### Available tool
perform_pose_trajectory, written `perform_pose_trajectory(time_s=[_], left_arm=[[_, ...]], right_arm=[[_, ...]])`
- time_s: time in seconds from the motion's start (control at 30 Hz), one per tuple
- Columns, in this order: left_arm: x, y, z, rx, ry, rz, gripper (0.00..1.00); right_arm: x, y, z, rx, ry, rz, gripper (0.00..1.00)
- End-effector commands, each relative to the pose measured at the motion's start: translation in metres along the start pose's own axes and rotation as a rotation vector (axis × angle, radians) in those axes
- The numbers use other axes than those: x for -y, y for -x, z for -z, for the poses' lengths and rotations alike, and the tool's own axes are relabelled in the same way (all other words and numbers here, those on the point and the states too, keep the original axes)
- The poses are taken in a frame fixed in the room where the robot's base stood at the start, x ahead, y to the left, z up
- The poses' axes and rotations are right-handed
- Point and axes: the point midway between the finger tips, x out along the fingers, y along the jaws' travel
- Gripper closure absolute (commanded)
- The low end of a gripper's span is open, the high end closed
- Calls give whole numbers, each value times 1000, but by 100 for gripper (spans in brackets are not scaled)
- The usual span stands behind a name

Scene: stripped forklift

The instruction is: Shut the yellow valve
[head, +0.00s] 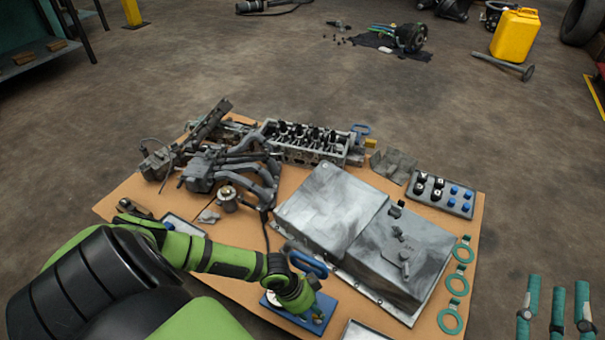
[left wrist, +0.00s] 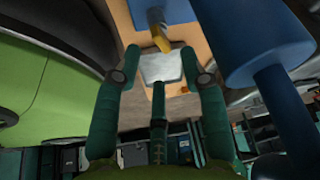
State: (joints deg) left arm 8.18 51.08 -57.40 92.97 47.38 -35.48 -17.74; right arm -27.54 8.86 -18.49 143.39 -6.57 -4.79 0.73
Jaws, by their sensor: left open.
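A yellow lever-like part (left wrist: 162,40), which looks like the yellow valve's handle, shows at the top middle of the left wrist view beside a blue plate. It lies just beyond my open left fingertips (left wrist: 160,65), with no contact visible. In the head view my left gripper (head: 298,296) is low over the blue plate (head: 318,318) at the table's front edge; the arm and gripper hide the yellow part there. My right gripper (head: 555,310) is at the bottom right, its fingers spread apart and empty, off the table.
A blue handle (head: 307,262) stands close behind my left gripper; a large blue shape (left wrist: 268,45) fills the wrist view's right. A grey metal cover (head: 335,210), engine parts (head: 310,140), a button box (head: 440,193) and green rings (head: 456,283) crowd the table.

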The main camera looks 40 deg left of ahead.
Motion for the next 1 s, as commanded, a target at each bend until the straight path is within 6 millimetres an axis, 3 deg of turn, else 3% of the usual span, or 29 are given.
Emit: perform_pose_trajectory(time_s=[0.1,0.33,0.5,0.77,0.9,1.0], left_arm=[[1,26,-1,2,-3,2,57],[1,64,-1,2,-1,1,57],[0,76,0,0,-1,0,57],[0,77,0,1,0,0,57],[0,72,4,-9,-31,10,100],[5,56,18,-37,-165,62,100]], right_arm=[[0,0,0,0,0,0,60],[0,0,0,0,0,0,60],[0,0,0,0,0,0,60],[0,0,0,0,0,0,60],[0,0,1,-12,-1,0,60],[0,1,5,-61,-4,-1,60]])
